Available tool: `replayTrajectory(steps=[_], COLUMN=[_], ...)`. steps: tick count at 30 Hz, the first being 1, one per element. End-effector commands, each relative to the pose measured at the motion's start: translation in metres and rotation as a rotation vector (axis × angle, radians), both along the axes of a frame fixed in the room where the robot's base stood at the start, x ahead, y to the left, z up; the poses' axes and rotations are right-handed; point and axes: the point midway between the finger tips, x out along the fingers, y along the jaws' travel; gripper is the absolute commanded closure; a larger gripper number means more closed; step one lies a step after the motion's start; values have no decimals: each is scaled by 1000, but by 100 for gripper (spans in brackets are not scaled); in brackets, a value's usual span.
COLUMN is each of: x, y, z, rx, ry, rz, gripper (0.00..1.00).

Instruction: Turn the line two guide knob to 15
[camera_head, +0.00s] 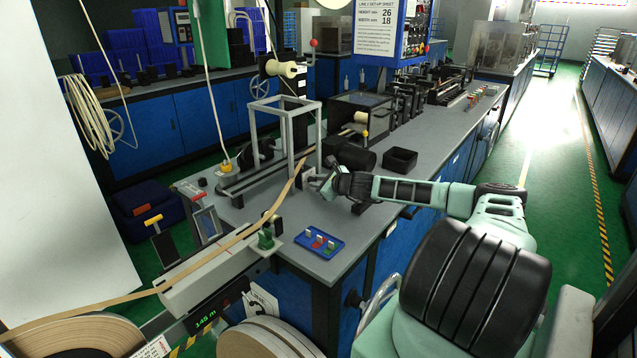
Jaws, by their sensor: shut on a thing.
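My gripper (318,181) reaches in from the right, low over the grey bench, beside the foot of a grey open frame. Its jaws are shut on a small part there, which looks like the guide knob; the jaws hide most of it, and no scale or pointer can be read. The tan tape (225,243) runs up from the lower left to the guide area by the frame. A sheet (384,18) at the top reads "LINE 2 SET-UP SHEET", height 26 mm, width 18 mm.
The grey frame (287,104) stands close left of my gripper. A black cylinder (352,156) and an open black box (400,160) lie behind it. A blue tray (319,242) with small coloured pieces sits at the bench's front. A green display (206,318) reads 145 m.

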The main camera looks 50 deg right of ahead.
Motion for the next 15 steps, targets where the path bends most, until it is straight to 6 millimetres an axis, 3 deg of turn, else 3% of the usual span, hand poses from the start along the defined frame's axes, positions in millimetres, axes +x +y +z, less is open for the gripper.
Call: replayTrajectory(steps=[8,15], x=[0,0], y=[-2,-4], z=[2,4], rx=[88,271], ry=[9,24], rz=[0,0], gripper=[100,100])
